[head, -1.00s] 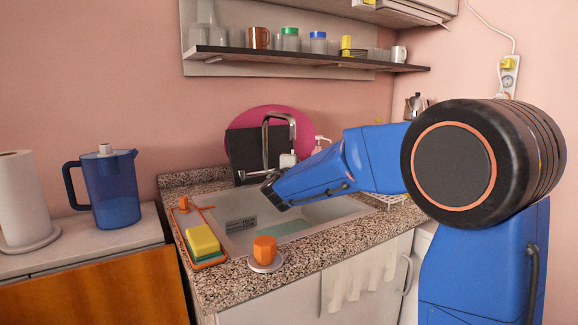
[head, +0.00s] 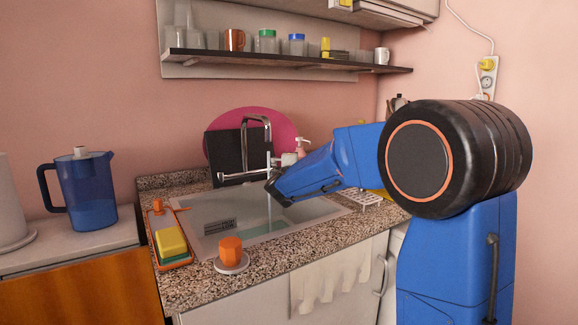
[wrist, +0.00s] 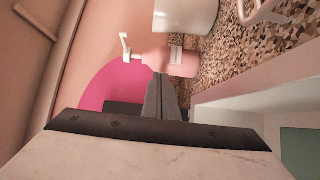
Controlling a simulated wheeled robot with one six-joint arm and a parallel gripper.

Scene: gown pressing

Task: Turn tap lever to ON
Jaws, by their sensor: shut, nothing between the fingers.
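The chrome tap (head: 244,150) stands at the back of the sink (head: 190,207), its tall spout arching over the basin. A thin pale streak, like running water (head: 269,212), drops into the basin. A horizontal chrome piece (head: 240,175) shows low on the tap; I cannot tell clearly which part is the lever. My gripper (head: 272,188) is beside the tap's lower part, above the basin; contact is unclear. In the wrist view my gripper's fingers (wrist: 160,98) are together and empty. The tap cannot be made out clearly there.
A pink soap dispenser (head: 302,148), dark board (head: 224,158) and magenta round tray (head: 285,128) stand behind the sink. A sponge (head: 171,240) lies in an orange-rimmed tray at the left. An orange cup (head: 231,249) sits on the front counter. A blue jug (head: 86,193) is farther left.

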